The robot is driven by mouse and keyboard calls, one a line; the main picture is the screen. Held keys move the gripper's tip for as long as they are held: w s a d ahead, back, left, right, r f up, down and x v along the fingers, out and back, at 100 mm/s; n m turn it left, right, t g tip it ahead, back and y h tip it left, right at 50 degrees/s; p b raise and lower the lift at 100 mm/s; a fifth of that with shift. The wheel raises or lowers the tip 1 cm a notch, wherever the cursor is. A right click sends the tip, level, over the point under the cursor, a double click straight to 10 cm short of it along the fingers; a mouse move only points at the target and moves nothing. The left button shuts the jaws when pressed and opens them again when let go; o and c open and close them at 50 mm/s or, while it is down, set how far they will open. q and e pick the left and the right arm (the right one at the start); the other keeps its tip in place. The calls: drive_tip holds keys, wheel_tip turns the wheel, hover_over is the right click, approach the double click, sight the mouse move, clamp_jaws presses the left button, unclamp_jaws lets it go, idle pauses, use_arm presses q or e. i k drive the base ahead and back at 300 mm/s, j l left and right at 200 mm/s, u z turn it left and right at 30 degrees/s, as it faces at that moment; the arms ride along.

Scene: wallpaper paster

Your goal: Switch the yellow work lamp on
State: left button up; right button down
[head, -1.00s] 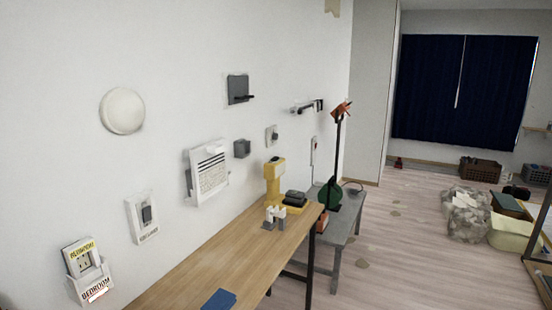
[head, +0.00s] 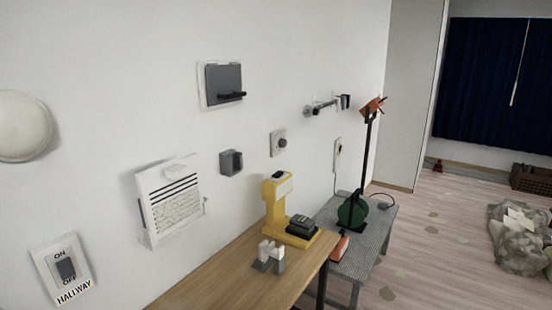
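The yellow work lamp (head: 276,208) stands upright near the far end of the wooden table, close to the wall. It has a pale lamp face near its top and a small dark part on the top. Its yellow base reaches to the right and carries a dark block (head: 301,226). I cannot tell from this view whether the lamp is lit. Neither of my grippers shows in the head view.
The wooden table (head: 225,270) carries a small white and grey item (head: 268,256) in front of the lamp. A wall switch (head: 65,268) labelled HALLWAY is at lower left. Open floor lies right.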

sight(278, 174)
drive_tip(key=i+l+u, duration=0.15)
drive_tip(key=i+l, duration=0.25)
drive_tip(key=i+l+u, duration=0.15)
drive_tip(key=i+l, duration=0.25)
drive_tip(key=i+l+u, duration=0.1)
drive_tip(key=i+l, duration=0.25)
drive_tip(key=l, duration=0.2)
drive_tip(key=i+l+u, duration=0.15)
drive_tip(key=i+l, duration=0.15)
drive_tip(key=l, duration=0.25)
